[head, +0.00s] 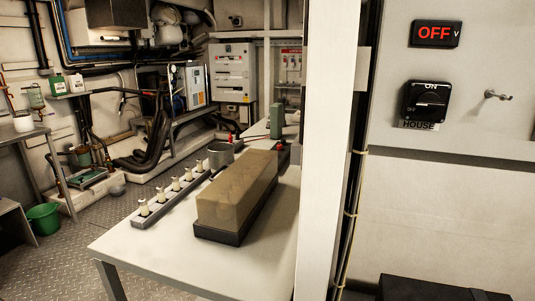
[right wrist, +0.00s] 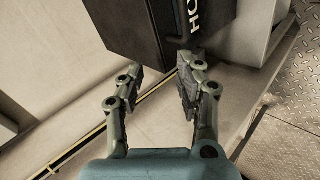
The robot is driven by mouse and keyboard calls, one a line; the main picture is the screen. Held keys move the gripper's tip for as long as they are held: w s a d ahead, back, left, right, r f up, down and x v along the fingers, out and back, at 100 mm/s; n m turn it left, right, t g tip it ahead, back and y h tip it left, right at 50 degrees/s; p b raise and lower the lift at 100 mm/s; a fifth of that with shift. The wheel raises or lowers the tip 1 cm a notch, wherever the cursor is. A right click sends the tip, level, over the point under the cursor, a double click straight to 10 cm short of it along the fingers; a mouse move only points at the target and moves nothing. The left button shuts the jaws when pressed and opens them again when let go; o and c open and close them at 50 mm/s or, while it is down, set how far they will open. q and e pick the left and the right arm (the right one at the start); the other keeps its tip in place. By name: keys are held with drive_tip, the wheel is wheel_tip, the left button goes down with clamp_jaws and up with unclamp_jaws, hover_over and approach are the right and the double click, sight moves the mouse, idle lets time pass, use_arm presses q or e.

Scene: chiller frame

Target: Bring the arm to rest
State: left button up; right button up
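In the right wrist view my right gripper (right wrist: 160,82) is open and empty, its two fingers apart. A dark box (right wrist: 140,25) with white letters, partly cut off, lies beyond the fingertips; I cannot tell whether they touch it. Neither gripper shows in the head view. There, a black rotary switch (head: 426,102) is mounted on the pale wall panel at the right, with ON above it and HOUSE below. A display (head: 436,33) above it reads OFF in red.
A white table (head: 165,262) carries a translucent tan cover on a dark base (head: 237,192) and a row of pale fittings (head: 172,193). A white post (head: 328,150) stands between table and panel. A black box (head: 440,288) is low at the right. A hook (head: 498,95) juts from the panel.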

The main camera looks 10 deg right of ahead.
drive_tip(key=s+a+f+m+g+y+b, duration=0.1)
drive_tip(key=s+f+m+g+b, duration=0.1)
drive_tip(key=s+f, duration=0.6)
drive_tip(key=s+a+f+m+g+y+b, duration=0.1)
drive_tip(key=s+f+g, duration=0.1)
drive_tip(key=s+f, duration=0.65)
drive_tip(key=s+a+f+m+g+y, duration=0.1)
drive_tip(key=s+f+m, duration=0.2)
drive_tip(key=s+f, duration=0.2)
drive_tip(key=s+a+f+m+g+b, duration=0.1)
drive_tip(key=s+f, duration=0.4)
drive_tip(key=s, duration=0.5)
drive_tip(key=a+m+g, duration=0.1)
drive_tip(key=m, duration=0.1)
drive_tip(key=shift+m+g+y, duration=0.3)
drive_tip(key=shift+y, duration=0.1)
